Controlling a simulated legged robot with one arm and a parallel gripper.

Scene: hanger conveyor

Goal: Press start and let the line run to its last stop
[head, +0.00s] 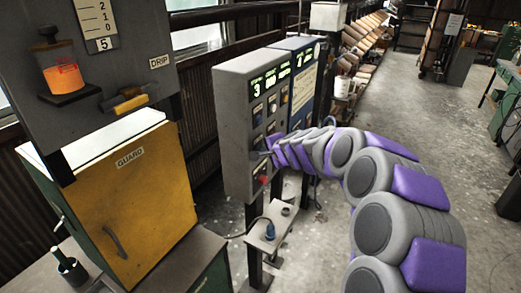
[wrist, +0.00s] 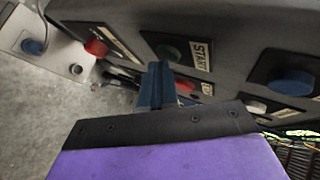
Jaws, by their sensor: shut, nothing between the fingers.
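The grey control box (head: 235,130) stands mid-picture in the head view, with lit green displays and several buttons on its face. In the wrist view a green button (wrist: 167,52) sits beside the START label (wrist: 199,53). My gripper (wrist: 158,70) is shut and empty, its fingertips just below the green button in the picture. I cannot tell whether they touch it. In the head view my gripper (head: 262,153) is at the lower part of the box face, and the START button cannot be made out there.
A red button (wrist: 95,48) and a blue button (wrist: 290,82) flank the green one in the wrist view. A blue panel (head: 303,85) adjoins the box. A yellow guard door (head: 135,205) and a small stand (head: 270,228) are nearby. The floor at right is open.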

